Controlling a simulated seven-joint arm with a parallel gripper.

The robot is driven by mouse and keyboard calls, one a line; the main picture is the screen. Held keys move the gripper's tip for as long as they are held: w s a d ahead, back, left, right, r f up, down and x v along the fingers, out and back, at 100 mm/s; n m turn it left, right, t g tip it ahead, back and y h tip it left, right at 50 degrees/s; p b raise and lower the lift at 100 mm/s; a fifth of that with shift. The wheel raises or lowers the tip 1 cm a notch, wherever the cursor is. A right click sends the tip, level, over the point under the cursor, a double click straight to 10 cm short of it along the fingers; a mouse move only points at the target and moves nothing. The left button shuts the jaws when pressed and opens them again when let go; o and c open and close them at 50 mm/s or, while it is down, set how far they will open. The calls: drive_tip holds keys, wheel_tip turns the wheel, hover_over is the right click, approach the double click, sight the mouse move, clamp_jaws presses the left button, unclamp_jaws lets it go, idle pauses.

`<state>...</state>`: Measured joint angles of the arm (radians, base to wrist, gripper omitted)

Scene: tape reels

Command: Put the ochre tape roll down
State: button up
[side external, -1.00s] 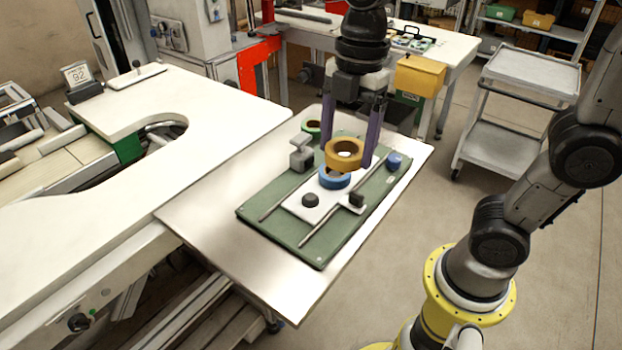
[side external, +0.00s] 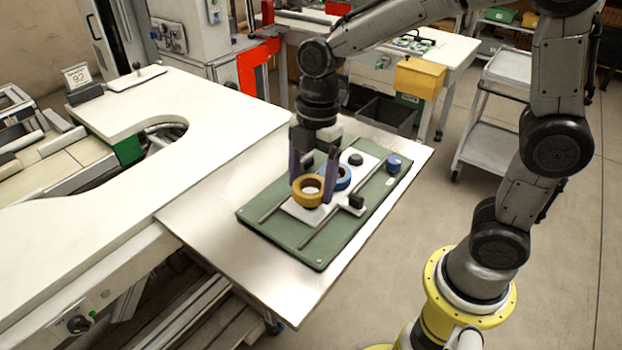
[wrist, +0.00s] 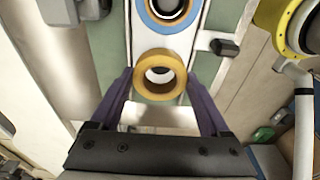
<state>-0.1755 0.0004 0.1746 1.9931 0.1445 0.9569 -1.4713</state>
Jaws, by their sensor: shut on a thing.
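My gripper (side external: 311,188) is shut on the ochre tape roll (side external: 307,202), one purple finger on each side of it. The roll lies level at the near end of the white plate (side external: 334,213). It hides the spot where a black knob stood. I cannot tell whether it touches the plate or hovers just above it. In the wrist view the ochre roll (wrist: 160,95) sits between the fingertips, with a pale patch in its hole. The blue tape roll (side external: 345,179) is just behind it on the plate, partly hidden by a finger; it also shows in the wrist view (wrist: 169,27).
The green base board (side external: 318,256) carries two rods and the white plate. A black knob (side external: 355,159) stands at the plate's far end. A black clamp (side external: 356,201) and a blue knob (side external: 394,164) are to the right. The metal table (side external: 210,218) is clear at left.

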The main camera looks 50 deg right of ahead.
drive_tip(key=shift+f, duration=0.1)
drive_tip(key=shift+f, duration=0.35)
drive_tip(key=shift+f, duration=0.15)
drive_tip(key=o, duration=1.2)
